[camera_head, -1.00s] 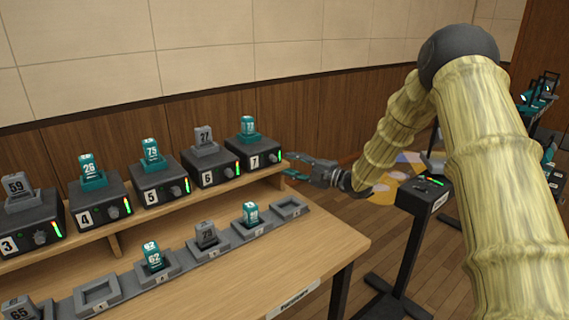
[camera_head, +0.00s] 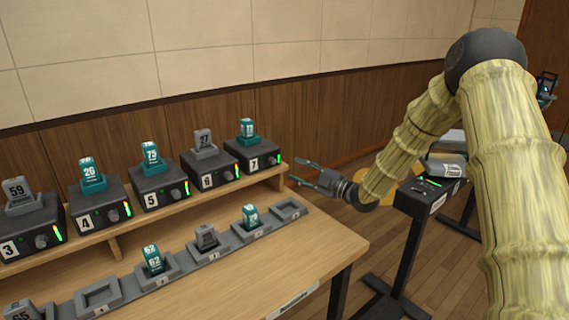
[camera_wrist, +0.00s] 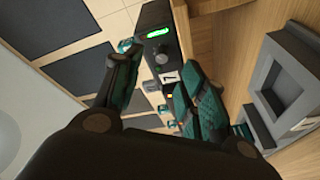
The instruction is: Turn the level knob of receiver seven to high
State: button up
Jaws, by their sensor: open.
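Receiver seven (camera_head: 251,158) is a black box with a white "7" label at the right end of the wooden shelf, a teal pack standing in its top. Its level knob (camera_head: 254,163) is a small dark dial on the front, beside a lit bar. The wrist view shows a dark receiver (camera_wrist: 158,20) with a green bar and a round knob (camera_wrist: 159,56); its pointer is too small to read. My gripper (camera_head: 297,170) is open and empty, just right of the shelf end, apart from the knob. Its spread fingers also show in the wrist view (camera_wrist: 158,72).
Receiver six (camera_head: 208,172) stands close to the left of seven, with more receivers further left. A row of grey trays (camera_head: 98,297), some holding packs, lies on the table below. A black stand (camera_head: 418,202) is at right. Open floor lies between table and stand.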

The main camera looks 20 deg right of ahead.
aim_at(275, 162)
jog(key=s+a+r+m+t+h+p, duration=0.1)
jog(key=s+a+m+t+h+p, duration=0.25)
jog(key=m, duration=1.35)
jog(key=shift+g+h, duration=0.65)
jog(key=shift+g, duration=0.2)
jog(key=x, duration=0.3)
jog(key=p+x, duration=0.1)
jog(key=x, duration=0.6)
jog(key=shift+w+d+f, duration=0.15)
jog(key=shift+w+d, duration=0.15)
grip_shut()
